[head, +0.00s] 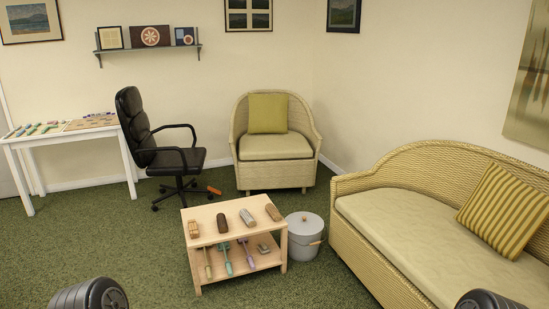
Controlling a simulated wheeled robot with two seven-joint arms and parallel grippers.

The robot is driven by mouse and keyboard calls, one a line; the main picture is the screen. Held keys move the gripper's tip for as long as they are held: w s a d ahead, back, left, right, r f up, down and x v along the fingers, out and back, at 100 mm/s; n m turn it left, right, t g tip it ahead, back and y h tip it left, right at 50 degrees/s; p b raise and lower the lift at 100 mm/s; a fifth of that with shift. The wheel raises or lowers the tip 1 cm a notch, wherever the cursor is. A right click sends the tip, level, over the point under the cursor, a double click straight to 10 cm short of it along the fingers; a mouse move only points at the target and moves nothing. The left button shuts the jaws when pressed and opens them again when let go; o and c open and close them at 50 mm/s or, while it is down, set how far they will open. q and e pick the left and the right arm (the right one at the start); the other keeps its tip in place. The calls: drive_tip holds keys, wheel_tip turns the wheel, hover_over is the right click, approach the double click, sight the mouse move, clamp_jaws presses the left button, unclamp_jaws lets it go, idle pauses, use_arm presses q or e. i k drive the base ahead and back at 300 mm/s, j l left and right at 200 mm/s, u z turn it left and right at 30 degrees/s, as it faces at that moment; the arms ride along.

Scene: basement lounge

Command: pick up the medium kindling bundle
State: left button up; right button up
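A low light-wood table (239,237) with a lower shelf stands ahead of me on the carpet. Several small items lie in a row on its top: a tan slatted block or bundle (193,229), a dark brown block (222,223), a grey-brown piece (247,217) and a brown piece (273,212). They are too small for me to tell which is the medium kindling bundle. Dark ribbed parts of my arms show at the bottom left and bottom right. Neither gripper is in view.
Handled tools (226,258) and a small block lie on the lower shelf. A grey lidded bucket (304,237) stands right of the table, near the wicker sofa (370,235). An armchair (276,147) and office chair (172,158) stand behind. Carpet in front is clear.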

sight(192, 224)
drive_tip(key=i+j, duration=0.3)
drive_tip(key=i+j+z, duration=0.1)
drive_tip(key=i+j, duration=0.15)
drive_tip(key=j, duration=0.25)
drive_tip(key=i+j, duration=0.25)
drive_tip(key=j, duration=0.15)
drive_tip(key=i+j+z, duration=0.1)
drive_tip(key=i+j, duration=0.2)
drive_tip(key=j, duration=0.1)
